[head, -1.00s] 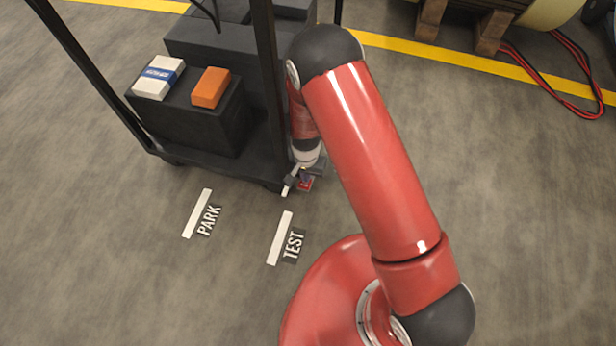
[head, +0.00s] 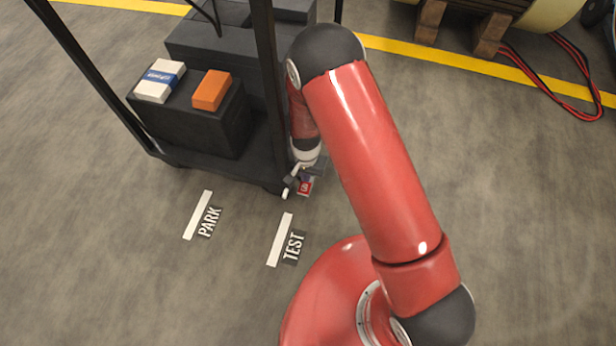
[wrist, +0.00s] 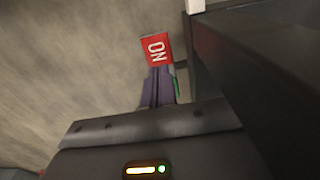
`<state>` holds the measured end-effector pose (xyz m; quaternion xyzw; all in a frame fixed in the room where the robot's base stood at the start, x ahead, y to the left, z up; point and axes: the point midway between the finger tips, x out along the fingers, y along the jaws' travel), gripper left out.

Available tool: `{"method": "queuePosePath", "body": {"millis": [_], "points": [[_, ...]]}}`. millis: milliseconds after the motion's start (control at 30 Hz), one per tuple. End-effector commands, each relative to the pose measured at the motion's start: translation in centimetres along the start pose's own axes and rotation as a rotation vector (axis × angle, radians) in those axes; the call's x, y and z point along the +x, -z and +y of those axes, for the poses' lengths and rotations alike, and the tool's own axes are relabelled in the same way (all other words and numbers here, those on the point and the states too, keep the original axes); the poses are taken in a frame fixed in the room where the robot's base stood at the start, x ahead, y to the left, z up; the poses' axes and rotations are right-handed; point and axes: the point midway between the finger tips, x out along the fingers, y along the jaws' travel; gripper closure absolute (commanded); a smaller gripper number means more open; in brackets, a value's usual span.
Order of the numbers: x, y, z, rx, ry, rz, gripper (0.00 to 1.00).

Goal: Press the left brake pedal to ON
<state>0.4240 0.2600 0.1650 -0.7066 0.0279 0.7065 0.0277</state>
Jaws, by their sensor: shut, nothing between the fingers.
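A red brake pedal (wrist: 156,50) with white letters "ON" shows in the wrist view, just beyond my fingertips. It also shows as a small red plate (head: 305,187) at the cart's lower front corner in the head view. My gripper (wrist: 158,76) is shut and empty, its purple-grey fingers together. The fingertips are at the pedal's near edge; I cannot tell whether they touch it. In the head view my gripper (head: 305,175) is small and partly hidden beside the cart post.
The dark cart (head: 205,165) carries a white-and-blue box (head: 160,80) and an orange box (head: 211,90). Its black posts stand close to my arm. Floor marks read PARK (head: 208,221) and TEST (head: 292,246). The floor in front is clear.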

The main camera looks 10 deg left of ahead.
Motion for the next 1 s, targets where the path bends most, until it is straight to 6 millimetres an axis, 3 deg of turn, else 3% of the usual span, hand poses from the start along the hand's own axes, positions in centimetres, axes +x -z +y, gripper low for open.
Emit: {"method": "queuePosePath", "body": {"millis": [533,1000], "points": [[-4.7,0.0,0.0,-0.001,0.0,0.0,1.0],[-4.8,0.0,0.0,0.0,0.0,0.0,1.0]]}}
